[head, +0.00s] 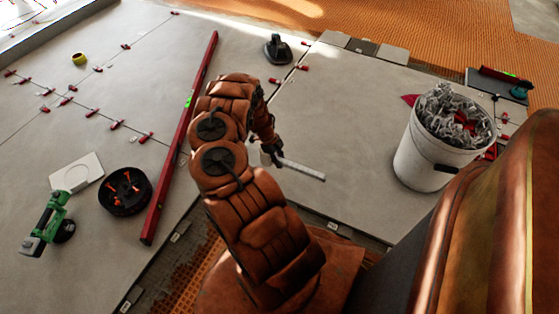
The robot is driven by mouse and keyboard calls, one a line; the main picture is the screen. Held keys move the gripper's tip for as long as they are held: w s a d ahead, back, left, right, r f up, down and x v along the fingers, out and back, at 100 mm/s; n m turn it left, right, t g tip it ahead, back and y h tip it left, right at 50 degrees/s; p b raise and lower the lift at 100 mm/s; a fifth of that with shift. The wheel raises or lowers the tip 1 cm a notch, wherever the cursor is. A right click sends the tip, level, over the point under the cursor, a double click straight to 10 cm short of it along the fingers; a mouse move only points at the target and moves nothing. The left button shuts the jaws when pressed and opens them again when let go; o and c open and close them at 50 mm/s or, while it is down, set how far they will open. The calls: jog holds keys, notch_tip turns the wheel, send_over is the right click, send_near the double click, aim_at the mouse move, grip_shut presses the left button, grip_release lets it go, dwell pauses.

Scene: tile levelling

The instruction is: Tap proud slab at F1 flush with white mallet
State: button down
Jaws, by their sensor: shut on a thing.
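My gripper (272,152) is near the middle of the head view, partly hidden by my brown arm. It is shut on a pale stick-like thing, which looks like the white mallet (303,170). The mallet points to the lower right, over the large grey slab (340,125). I cannot make out its head, or whether it touches the slab. Small labels lie along the slab edges, one of them a tag (332,199), but they are too small to read. I cannot tell which slab stands proud.
A white bucket (423,160) of scrap stands at right. A long red level (180,140) lies left of my arm. A black dish (125,191), green tool (45,225) and white plate (78,172) lie at left. A black suction cup (278,49) stands behind. Red clips line the joints.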

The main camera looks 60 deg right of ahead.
jog(key=shift+f+b, duration=3.45)
jog(key=shift+f, duration=0.05)
notch_tip(320, 180, up, 5)
jog(key=p, duration=0.6)
jog(key=shift+f, duration=0.15)
jog(key=shift+f+b, duration=1.05)
jog(key=shift+f, duration=1.4)
notch_tip(320, 180, up, 5)
jog(key=p, duration=0.5)
jog(key=shift+r, duration=0.1)
